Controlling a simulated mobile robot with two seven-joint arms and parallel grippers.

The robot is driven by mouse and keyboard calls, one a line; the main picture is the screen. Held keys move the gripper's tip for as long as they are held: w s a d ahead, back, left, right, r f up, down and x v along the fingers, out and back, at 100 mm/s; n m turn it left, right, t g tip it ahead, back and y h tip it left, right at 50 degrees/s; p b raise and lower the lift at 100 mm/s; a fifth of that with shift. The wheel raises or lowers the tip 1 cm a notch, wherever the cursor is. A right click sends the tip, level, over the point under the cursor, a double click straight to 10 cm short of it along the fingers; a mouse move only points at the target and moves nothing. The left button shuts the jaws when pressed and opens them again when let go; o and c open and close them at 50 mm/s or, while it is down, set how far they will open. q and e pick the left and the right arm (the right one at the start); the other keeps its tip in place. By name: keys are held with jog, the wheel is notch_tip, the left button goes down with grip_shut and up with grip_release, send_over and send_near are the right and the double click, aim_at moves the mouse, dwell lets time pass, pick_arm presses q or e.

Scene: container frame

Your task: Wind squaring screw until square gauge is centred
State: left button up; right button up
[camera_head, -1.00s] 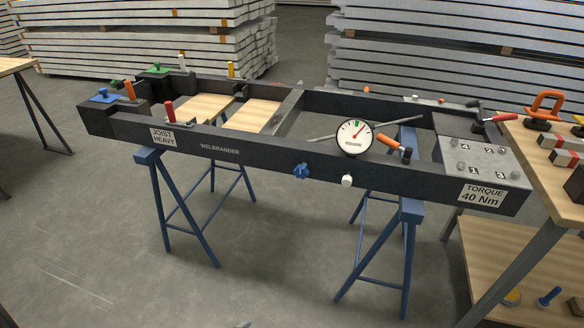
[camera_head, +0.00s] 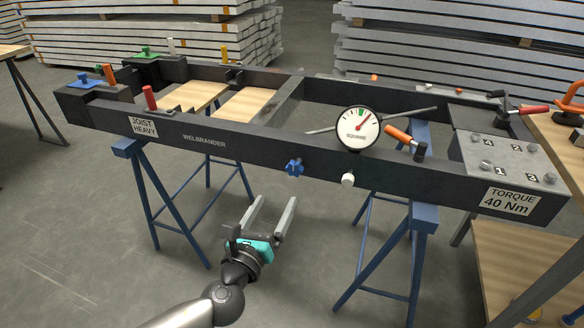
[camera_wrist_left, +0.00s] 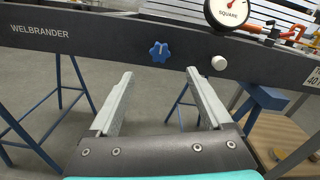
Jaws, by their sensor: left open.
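The square gauge (camera_head: 357,129) is a round white dial on the front rail of the dark frame. Its red needle points to the upper right, right of the green patch at the top. A blue star-shaped knob (camera_head: 294,168) sits on the rail's front face, left of a white round knob (camera_head: 348,179); which one is the squaring screw I cannot tell. My left gripper (camera_head: 277,200) is open and empty, below and in front of the blue knob. In the left wrist view, the blue knob (camera_wrist_left: 159,51) shows beyond and between the fingertips, apart from them. My right gripper is not in view.
The dark frame (camera_head: 215,142) rests on blue trestles (camera_head: 420,240). An orange-handled lever (camera_head: 400,134) stands right of the gauge. A wooden bench (camera_head: 545,250) with tools is at the right. Floor before the rail is open.

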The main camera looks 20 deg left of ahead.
aim_at(293, 171)
pick_arm(q)
jog(key=w+b, duration=0.1)
jog(key=w, duration=0.5)
jog(key=w+b, duration=0.2)
jog(key=w, duration=0.4)
jog(key=shift+w+d+f, duration=0.1)
jog(key=shift+w+d, duration=0.1)
jog(key=shift+w, duration=0.75)
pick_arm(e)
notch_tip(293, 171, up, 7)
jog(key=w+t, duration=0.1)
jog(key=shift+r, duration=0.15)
pick_arm(q)
grip_shut()
